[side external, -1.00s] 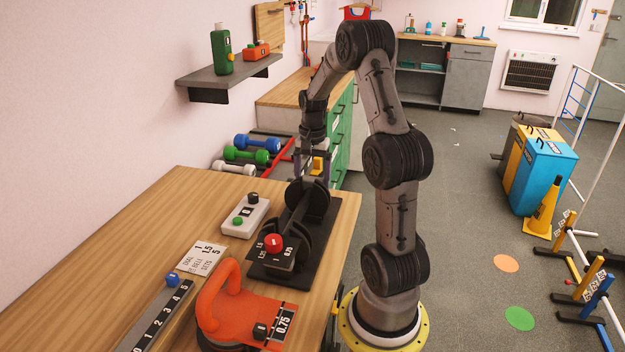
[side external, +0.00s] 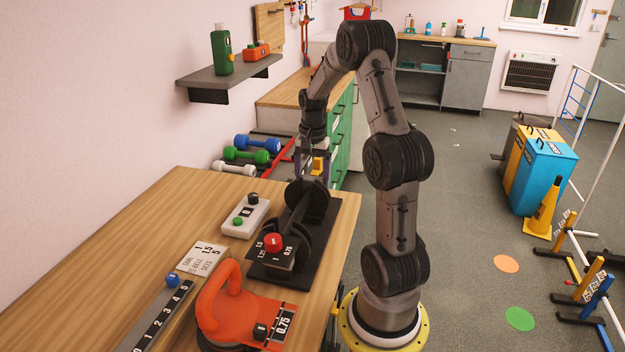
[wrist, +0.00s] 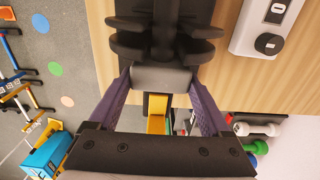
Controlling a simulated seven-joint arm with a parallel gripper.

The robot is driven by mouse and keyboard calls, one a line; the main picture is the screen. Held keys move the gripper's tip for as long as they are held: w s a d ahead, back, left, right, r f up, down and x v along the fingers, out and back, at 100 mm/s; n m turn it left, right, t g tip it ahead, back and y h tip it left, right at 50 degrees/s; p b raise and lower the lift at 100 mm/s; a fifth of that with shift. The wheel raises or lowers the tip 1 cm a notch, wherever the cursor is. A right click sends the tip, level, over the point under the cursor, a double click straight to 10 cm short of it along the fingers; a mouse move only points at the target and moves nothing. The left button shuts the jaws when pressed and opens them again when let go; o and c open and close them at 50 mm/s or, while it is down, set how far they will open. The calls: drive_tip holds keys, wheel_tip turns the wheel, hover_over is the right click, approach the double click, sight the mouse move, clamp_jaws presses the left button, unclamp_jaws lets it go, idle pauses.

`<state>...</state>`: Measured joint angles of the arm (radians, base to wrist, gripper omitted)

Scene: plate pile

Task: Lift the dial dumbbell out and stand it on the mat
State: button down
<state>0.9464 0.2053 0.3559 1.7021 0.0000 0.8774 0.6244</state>
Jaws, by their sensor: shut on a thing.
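The dial dumbbell (side external: 297,215), dark with round plates at both ends, lies in a black cradle (side external: 322,255) on the wooden table. A red knob (side external: 273,242) and number labels are at its near end. My gripper (side external: 312,183) is over its far end, fingers pointing down. In the wrist view, my gripper's purple fingers (wrist: 159,77) are shut on a grey block (wrist: 160,77) that adjoins the dark plates (wrist: 130,45). It appears to be part of the dumbbell. The fingers' contact is partly hidden in the side view.
A white control box (side external: 245,216) stands close left of the cradle. A numbered strip (side external: 165,317) with a blue slider and a paper card (side external: 202,258) lie farther left. Colored dumbbells (side external: 247,156) rest on a rack beyond the table. A shelf (side external: 228,80) juts from the wall.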

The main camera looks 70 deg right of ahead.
drive_tip(key=shift+r, duration=4.15)
idle(0.4)
